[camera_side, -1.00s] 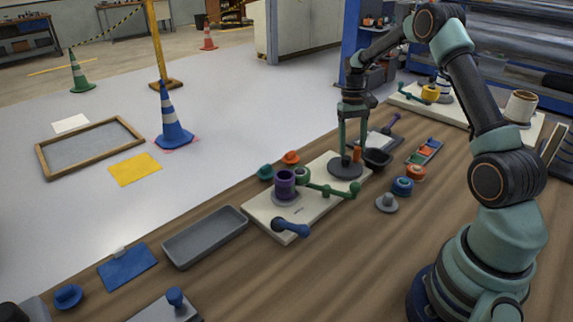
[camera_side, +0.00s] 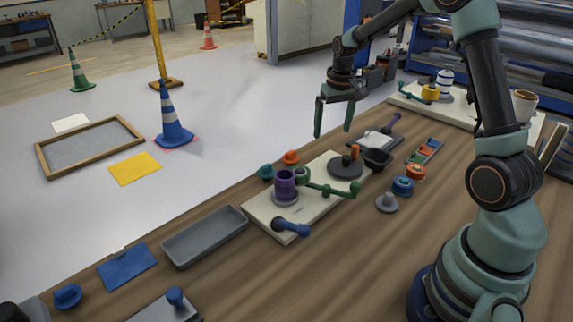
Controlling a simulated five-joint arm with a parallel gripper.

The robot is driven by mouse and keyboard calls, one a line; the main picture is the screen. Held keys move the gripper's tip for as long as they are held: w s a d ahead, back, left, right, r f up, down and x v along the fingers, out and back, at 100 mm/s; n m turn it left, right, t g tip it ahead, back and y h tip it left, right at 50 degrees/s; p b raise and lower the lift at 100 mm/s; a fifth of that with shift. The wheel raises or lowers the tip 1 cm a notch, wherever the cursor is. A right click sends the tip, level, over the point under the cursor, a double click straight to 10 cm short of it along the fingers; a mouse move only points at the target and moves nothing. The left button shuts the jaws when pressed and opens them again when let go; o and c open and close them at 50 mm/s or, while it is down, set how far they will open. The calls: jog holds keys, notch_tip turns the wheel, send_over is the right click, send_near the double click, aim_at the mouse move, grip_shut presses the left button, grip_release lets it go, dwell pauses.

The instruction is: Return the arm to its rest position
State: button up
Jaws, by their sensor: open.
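My gripper (camera_side: 333,134) hangs in the air above the far edge of the wooden bench, with its two green fingers spread apart and nothing between them. The board carries a purple roller (camera_side: 285,184), a dark round disc (camera_side: 345,170) with an orange peg (camera_side: 355,152), a green crank bar (camera_side: 330,189) and a blue handle (camera_side: 291,228). The gripper is apart from all of these.
A grey tray (camera_side: 205,237) and a blue card (camera_side: 127,268) lie at the bench's left. Blue and orange rings (camera_side: 403,186), a grey knob (camera_side: 387,203) and a dark bowl (camera_side: 377,159) stand near the board. Bare wood (camera_side: 320,275) lies in front.

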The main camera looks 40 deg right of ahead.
jog(key=s+a+r+n+t, duration=0.2)
jog(key=s+a+r, duration=0.4)
jog(key=a+r, duration=0.4)
jog(key=s+a+r+n+t, duration=0.2)
jog(key=s+a, duration=0.6)
jog(key=s, duration=0.1)
jog(key=shift+s+a+n, duration=0.15)
jog(key=shift+s+n, duration=0.15)
